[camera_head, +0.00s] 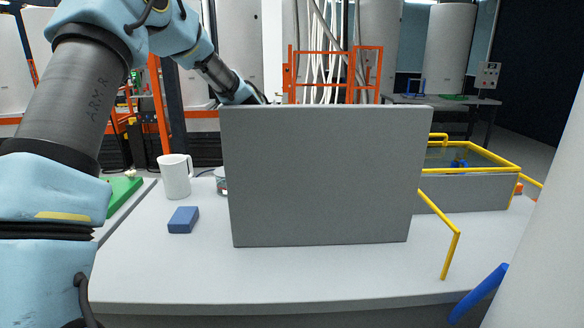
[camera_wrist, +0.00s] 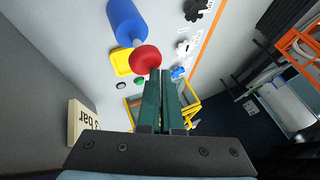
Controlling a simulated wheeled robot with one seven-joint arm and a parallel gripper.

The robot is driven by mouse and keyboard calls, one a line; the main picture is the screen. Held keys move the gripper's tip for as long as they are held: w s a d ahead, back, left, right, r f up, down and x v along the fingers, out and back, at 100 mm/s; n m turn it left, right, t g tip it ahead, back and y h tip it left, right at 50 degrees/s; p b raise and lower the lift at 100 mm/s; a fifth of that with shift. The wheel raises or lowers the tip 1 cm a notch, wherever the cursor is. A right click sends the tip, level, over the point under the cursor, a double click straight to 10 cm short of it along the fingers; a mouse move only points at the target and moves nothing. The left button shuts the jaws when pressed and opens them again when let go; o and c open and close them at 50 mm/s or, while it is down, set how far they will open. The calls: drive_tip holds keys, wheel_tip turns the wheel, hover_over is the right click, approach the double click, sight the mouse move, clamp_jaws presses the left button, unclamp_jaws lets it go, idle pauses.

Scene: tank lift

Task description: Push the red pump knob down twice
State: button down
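The red pump knob (camera_wrist: 145,59) is a round red ball in the wrist view, beside a blue cylinder (camera_wrist: 124,20) and a yellow part (camera_wrist: 122,62). My gripper (camera_wrist: 161,73) has two long dark green fingers lying side by side with hardly any gap, and nothing shows between them. Their tips overlap the knob's lower right edge in the picture; I cannot tell whether they touch it. In the head view the knob and my fingertips are hidden behind the upright grey panel (camera_head: 322,178); my arm reaches over behind its top left corner.
A white mug (camera_head: 175,177) and a blue block (camera_head: 183,220) stand left of the panel. A yellow-railed tank (camera_head: 465,190) is at the right. A cream block with "bar" lettering (camera_wrist: 82,122) and a black star-shaped knob (camera_wrist: 196,9) show in the wrist view.

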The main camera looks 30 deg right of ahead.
drive_tip(key=shift+s+a+f+b, duration=0.1)
drive_tip(key=shift+a+f+b, duration=0.15)
drive_tip(key=shift+f+b, duration=0.7)
drive_tip(key=shift+s+a+f+b, duration=0.15)
drive_tip(key=shift+f+b, duration=0.4)
drive_tip(key=shift+f, duration=0.8)
drive_tip(key=shift+s+a+b, duration=0.2)
drive_tip(key=shift+b, duration=0.2)
idle(0.5)
drive_tip(key=shift+s+a, duration=0.1)
drive_tip(key=shift+s, duration=0.05)
drive_tip(key=shift+r, duration=0.1)
drive_tip(key=shift+w+r+p, duration=0.2)
drive_tip(key=shift+r+p, duration=0.2)
drive_tip(key=shift+r, duration=0.7)
drive_tip(key=r, duration=0.2)
drive_tip(key=s+r+p, duration=0.1)
drive_tip(key=r, duration=0.1)
drive_tip(key=shift+s+a, duration=0.1)
drive_tip(key=shift+a, duration=0.05)
